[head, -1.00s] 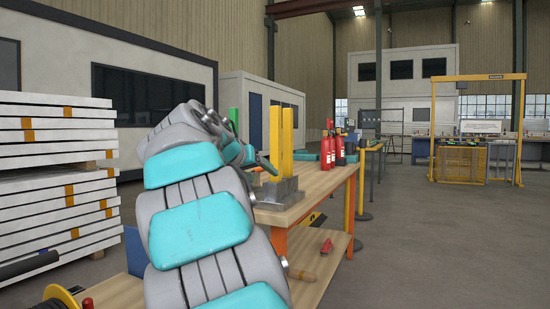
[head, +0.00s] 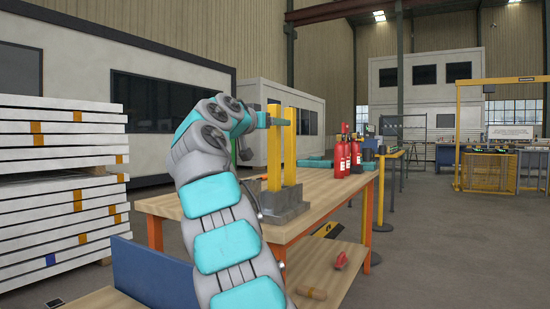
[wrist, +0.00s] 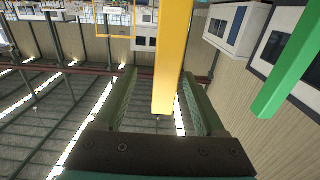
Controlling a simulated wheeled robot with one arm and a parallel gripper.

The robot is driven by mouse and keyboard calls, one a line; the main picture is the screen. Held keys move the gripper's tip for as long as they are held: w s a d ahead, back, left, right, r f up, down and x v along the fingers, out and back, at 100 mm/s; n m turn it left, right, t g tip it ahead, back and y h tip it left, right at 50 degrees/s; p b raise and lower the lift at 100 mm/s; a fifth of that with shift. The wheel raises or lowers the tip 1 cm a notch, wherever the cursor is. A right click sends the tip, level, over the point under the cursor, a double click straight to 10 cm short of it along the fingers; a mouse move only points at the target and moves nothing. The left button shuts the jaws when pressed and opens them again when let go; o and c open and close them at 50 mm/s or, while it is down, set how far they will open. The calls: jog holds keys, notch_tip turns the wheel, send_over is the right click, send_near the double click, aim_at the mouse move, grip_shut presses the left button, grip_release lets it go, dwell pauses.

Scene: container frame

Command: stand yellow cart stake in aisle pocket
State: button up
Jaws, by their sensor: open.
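Two yellow stakes stand upright side by side in a grey block (head: 284,208) on the wooden workbench: a left one (head: 274,160) and a right one (head: 290,155). My gripper (head: 280,122) is near their upper parts, at the left one in the head view. In the wrist view my gripper (wrist: 158,85) is open, and one yellow stake (wrist: 172,50) shows between its fingers, with gaps on both sides. I cannot tell whether the other stake is hidden behind it. The block's pockets are too small to make out.
A green bar (wrist: 290,65) stands to one side in the wrist view. Red extinguishers (head: 340,158) stand farther back on the workbench (head: 325,188). A lower shelf (head: 325,265) holds small tools. Stacked white panels (head: 60,180) are at left. Floor on the right is open.

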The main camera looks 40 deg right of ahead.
aim_at(280, 127)
jog(key=shift+w+f+p+x, duration=0.2)
jog(key=shift+p+x, duration=0.3)
jog(key=shift+x, duration=0.85)
jog(key=shift+w+f+p+x, duration=0.15)
jog(key=shift+p+x, duration=0.35)
jog(key=shift+x, duration=0.8)
jog(key=shift+a, duration=0.15)
grip_shut()
jog(key=shift+s, duration=0.1)
